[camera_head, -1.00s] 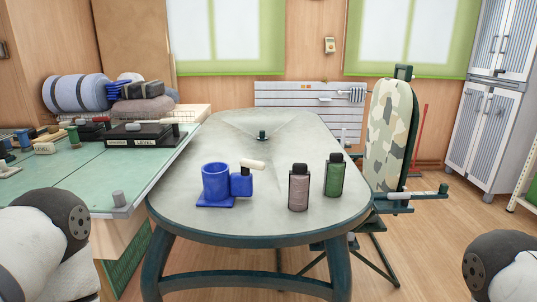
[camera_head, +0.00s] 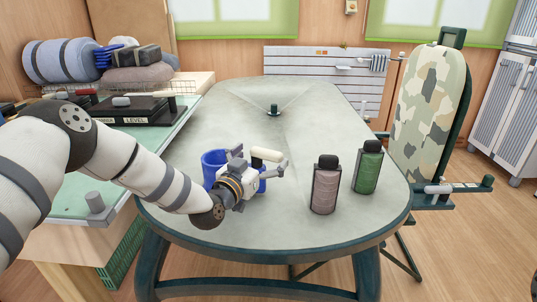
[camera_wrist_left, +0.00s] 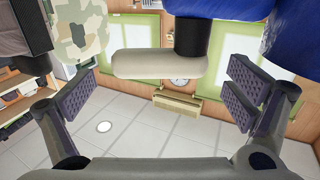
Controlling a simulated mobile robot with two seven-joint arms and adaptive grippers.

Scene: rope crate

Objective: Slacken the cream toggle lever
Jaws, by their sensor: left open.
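The cream toggle lever (camera_head: 266,154) is a short rounded bar above the blue fixture on the grey table. In the left wrist view the cream lever (camera_wrist_left: 158,64) sits crosswise on a black stem (camera_wrist_left: 191,37). The blue cup-shaped part (camera_head: 213,160) stands to its left, partly hidden by my gripper. My left gripper (camera_head: 258,167) is open at the near side of the lever. In the left wrist view the two pads of my left gripper (camera_wrist_left: 163,98) are wide apart, and the lever lies beyond the gap, with no contact visible. My right gripper is not in view.
A dark-capped mauve bottle (camera_head: 325,187) and a green bottle (camera_head: 368,170) stand right of the lever. A small dark knob (camera_head: 274,111) is farther back on the table. A green-topped bench (camera_head: 75,188) is at left.

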